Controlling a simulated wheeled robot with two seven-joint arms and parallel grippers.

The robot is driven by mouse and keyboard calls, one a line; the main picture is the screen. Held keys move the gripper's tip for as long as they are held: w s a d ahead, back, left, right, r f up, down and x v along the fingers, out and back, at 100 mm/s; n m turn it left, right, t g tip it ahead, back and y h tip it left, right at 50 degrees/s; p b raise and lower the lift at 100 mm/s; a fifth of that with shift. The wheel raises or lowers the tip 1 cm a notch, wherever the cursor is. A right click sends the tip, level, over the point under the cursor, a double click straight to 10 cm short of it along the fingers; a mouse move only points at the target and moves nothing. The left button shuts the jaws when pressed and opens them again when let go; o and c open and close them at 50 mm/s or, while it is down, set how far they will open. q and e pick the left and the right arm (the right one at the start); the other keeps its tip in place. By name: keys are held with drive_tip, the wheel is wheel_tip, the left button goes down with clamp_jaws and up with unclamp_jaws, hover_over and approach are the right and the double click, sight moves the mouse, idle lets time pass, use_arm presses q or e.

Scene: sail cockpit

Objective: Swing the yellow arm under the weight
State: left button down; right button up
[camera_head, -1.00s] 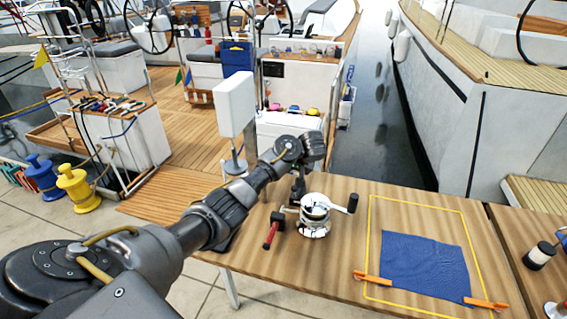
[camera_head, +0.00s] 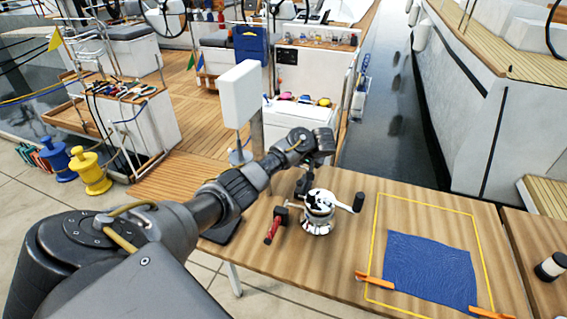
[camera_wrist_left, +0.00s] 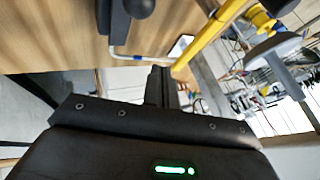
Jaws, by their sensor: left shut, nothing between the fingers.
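The yellow arm (camera_wrist_left: 207,42) shows in the left wrist view as a diagonal bar, just right of my left fingertips. I cannot tell whether they touch it. My left gripper (camera_wrist_left: 163,86) is shut and empty; in the head view it hangs down from my wrist (camera_head: 303,184), close to the chrome winch. A grey round disc (camera_wrist_left: 274,47), perhaps the weight, shows to the right of the bar in the wrist view. In the head view my arm hides the yellow arm. My right gripper is in neither view.
A chrome winch (camera_head: 319,212) and a red-handled hammer (camera_head: 274,226) are on the wooden table (camera_head: 345,190). A blue cloth (camera_head: 430,270) with orange clips lies at the right, within a yellow outline. A white block (camera_head: 240,95) stands on a pole behind my arm.

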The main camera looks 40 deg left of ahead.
use_arm(q)
drive_tip(key=a+f+p, duration=0.1)
drive_tip(key=a+f, duration=0.3)
drive_tip(key=a, duration=0.3)
drive_tip(key=shift+s+f+p, duration=0.15)
drive_tip(key=shift+f+p, duration=0.05)
drive_tip(key=shift+p, duration=0.1)
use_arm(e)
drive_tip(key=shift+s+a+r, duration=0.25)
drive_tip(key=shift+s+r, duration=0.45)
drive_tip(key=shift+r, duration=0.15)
use_arm(q)
drive_tip(key=shift+d, duration=0.1)
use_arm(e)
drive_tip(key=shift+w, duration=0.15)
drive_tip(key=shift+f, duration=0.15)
